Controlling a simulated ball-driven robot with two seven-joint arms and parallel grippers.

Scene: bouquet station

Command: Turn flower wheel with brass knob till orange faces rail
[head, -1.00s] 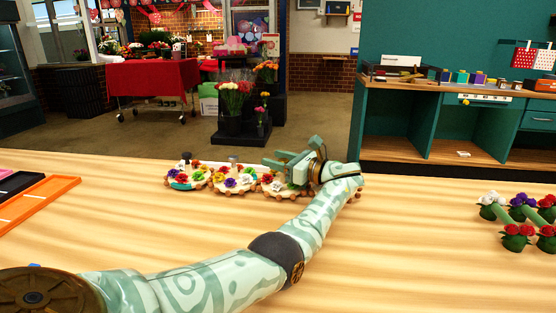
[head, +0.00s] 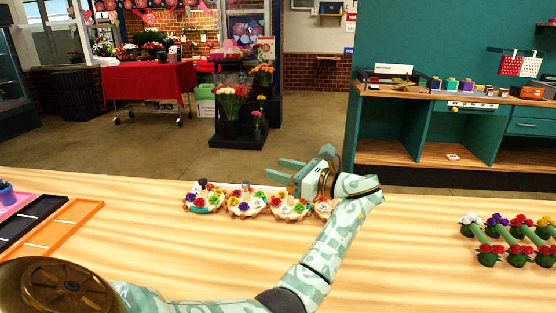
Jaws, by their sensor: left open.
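Several round flower wheels stand in a row on the wooden table in the head view: a left wheel (head: 203,203) with a dark knob (head: 203,184), a middle wheel (head: 246,205) with a grey knob (head: 246,186), and a wheel to its right (head: 291,208). Part of another wheel (head: 323,209) shows beside my left arm. Each carries small flowers of mixed colours. My left gripper (head: 276,168) is open and empty, its fingers pointing left, above and behind the right-hand wheels. I cannot make out a brass knob; my gripper hides part of that area. My right gripper is not in view.
Pink, black and orange trays (head: 62,230) lie at the table's left. Small bouquets (head: 510,240) stand at the right. The table front between them is bare, apart from my left arm crossing it. A teal counter (head: 450,120) stands beyond.

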